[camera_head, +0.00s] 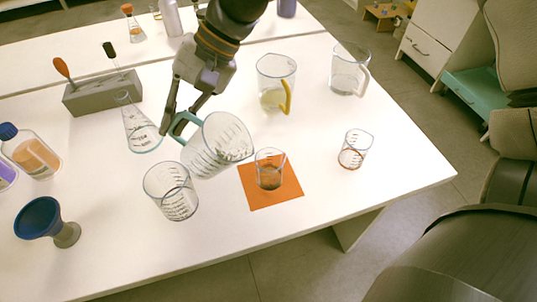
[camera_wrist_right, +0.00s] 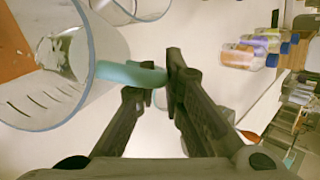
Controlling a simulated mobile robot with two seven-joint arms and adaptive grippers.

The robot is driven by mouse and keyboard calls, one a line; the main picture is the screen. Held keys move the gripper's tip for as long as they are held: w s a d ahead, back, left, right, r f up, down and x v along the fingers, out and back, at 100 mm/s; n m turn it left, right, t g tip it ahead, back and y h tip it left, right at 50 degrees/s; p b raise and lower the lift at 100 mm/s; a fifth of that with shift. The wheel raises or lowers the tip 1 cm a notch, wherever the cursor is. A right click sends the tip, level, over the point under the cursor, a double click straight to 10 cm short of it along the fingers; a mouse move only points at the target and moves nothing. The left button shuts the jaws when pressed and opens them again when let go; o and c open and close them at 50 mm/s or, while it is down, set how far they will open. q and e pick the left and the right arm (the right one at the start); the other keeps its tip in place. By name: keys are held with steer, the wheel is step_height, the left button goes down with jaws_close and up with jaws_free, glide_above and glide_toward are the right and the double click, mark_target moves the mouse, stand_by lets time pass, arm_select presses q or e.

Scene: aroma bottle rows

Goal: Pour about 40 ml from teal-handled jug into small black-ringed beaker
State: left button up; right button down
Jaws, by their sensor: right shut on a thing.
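The teal-handled jug (camera_head: 222,150) is clear with dark graduations. It is tilted, its mouth leaning right towards the orange mat. My right gripper (camera_head: 181,122) is shut on its teal handle, which also shows between the fingers in the right wrist view (camera_wrist_right: 130,74). A small clear beaker (camera_head: 270,172) with a dark lower part stands upright on the orange mat (camera_head: 290,194), just right of and below the jug's mouth. It appears to be the black-ringed one, though the ring is hard to make out. No stream of liquid is visible. My left gripper is not in view.
A larger graduated beaker (camera_head: 172,192) stands left of the mat, and a small beaker (camera_head: 355,150) stands right. A yellow-handled jug (camera_head: 276,88), a clear jug (camera_head: 348,72) and a conical flask (camera_head: 141,132) stand behind. A blue funnel (camera_head: 40,215) is at the left.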

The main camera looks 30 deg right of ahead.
steer(key=w+a+f+g+h+b, duration=0.1)
steer(key=f, duration=0.1)
steer(key=w+a+f+g+h+b, duration=0.1)
steer(key=w+a+f+m+g+h+b, duration=0.1)
steer(key=f+h, duration=0.1)
steer(key=shift+w+a+f, duration=0.15)
steer(key=shift+w+f, duration=0.15)
steer(key=shift+w, duration=0.05)
steer(key=shift+w+a+r+g+h+b, duration=0.25)
steer(key=shift+w+g+h+b, duration=0.25)
steer(key=shift+b, duration=0.45)
arm_select(q)
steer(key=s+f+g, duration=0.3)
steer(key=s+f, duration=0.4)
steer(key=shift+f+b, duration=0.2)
steer(key=shift+b, duration=0.25)
arm_select(e)
steer(key=shift+w+a+r+m+g+h, duration=0.15)
steer(key=shift+r+m+g+h, duration=0.25)
steer(key=shift+r, duration=0.4)
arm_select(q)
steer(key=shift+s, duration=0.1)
